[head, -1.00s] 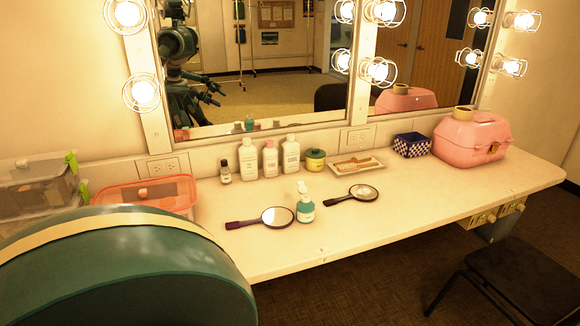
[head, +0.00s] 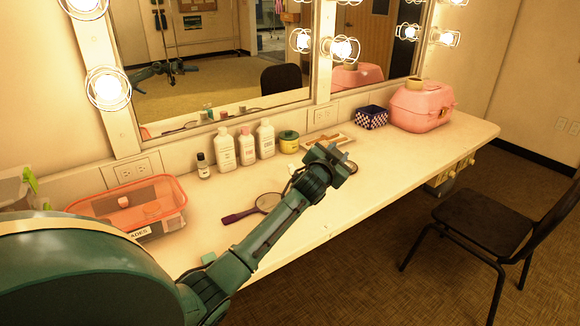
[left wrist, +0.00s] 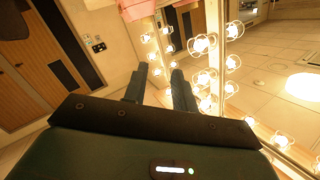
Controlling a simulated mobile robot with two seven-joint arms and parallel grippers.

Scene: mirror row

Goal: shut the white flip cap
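The teal bottle with the white flip cap is mostly hidden behind my left arm in the head view. A small pale bit beside the forearm looks like part of the white cap (head: 297,169); whether the cap is open or shut I cannot tell. My left gripper (head: 338,160) is raised over the middle of the counter. In the left wrist view the left gripper (left wrist: 158,75) has its two fingers apart with nothing between them. The bottle does not show in that view. My right gripper is not in view.
On the counter (head: 400,150) are a hand mirror (head: 268,202), several white bottles (head: 246,146), a yellow-lidded jar (head: 289,142), a tray (head: 322,142), a checkered box (head: 371,117), a pink case (head: 421,106) and an orange-rimmed bin (head: 130,208). A chair (head: 480,218) stands right.

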